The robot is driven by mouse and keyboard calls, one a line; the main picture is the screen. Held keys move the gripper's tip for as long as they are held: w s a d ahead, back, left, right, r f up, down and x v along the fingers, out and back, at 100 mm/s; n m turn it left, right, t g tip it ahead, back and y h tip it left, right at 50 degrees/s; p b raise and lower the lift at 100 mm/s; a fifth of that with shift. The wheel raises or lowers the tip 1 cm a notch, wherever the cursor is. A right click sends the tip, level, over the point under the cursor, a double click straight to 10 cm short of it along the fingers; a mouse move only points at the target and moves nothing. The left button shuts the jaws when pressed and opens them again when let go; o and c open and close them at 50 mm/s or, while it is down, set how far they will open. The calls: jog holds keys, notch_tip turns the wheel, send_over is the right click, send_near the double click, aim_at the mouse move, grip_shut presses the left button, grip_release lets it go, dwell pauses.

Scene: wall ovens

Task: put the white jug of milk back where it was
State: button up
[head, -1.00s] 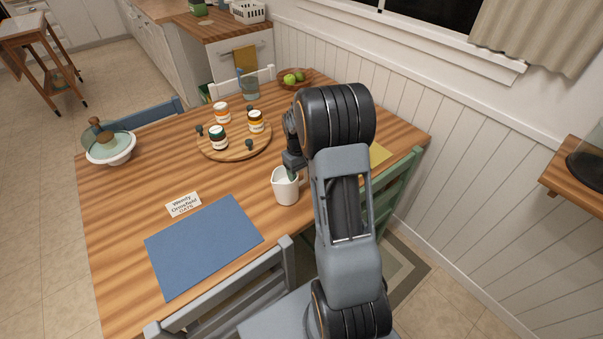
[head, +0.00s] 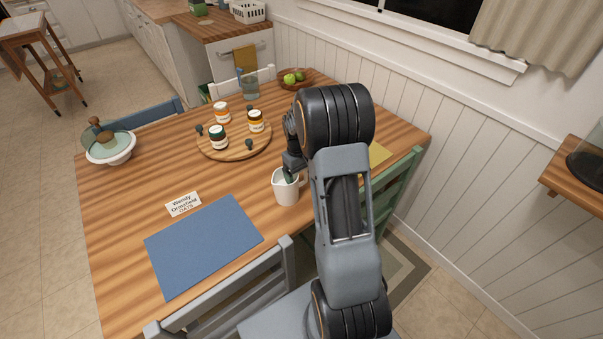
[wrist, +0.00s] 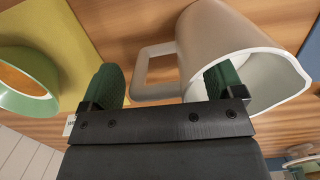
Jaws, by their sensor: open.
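The white jug (head: 287,191) stands upright on the wooden table, right of the blue placemat. In the wrist view the jug (wrist: 205,35) fills the upper right, with its handle pointing left and its mouth facing right. My gripper (head: 291,172) is over the jug from above, partly hidden by my arm. In the wrist view my gripper (wrist: 163,84) is open with green fingertips. One finger overlaps the jug's mouth and appears inside the rim; the other is left of the handle. The handle lies between them. I cannot tell whether either finger touches the jug.
A round wooden board (head: 235,143) with several jars stands further back. The blue placemat (head: 204,243) and a name card (head: 183,204) lie left. Bare table lies between.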

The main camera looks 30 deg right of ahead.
notch_tip(320, 180, up, 12)
jog(key=w+f, duration=0.1)
jog(key=s+a+r+t, duration=0.2)
jog(key=s+a, duration=0.5)
jog(key=s, duration=0.1)
jog(key=s+a+r+t, duration=0.2)
jog(key=s+a, duration=0.6)
jog(key=s, duration=0.1)
jog(key=shift+s+a+m+t, duration=0.2)
jog(key=shift+m+t, duration=0.1)
jog(key=shift+m, duration=0.1)
jog(key=shift+r, duration=0.2)
notch_tip(320, 180, up, 4)
jog(key=p, duration=0.3)
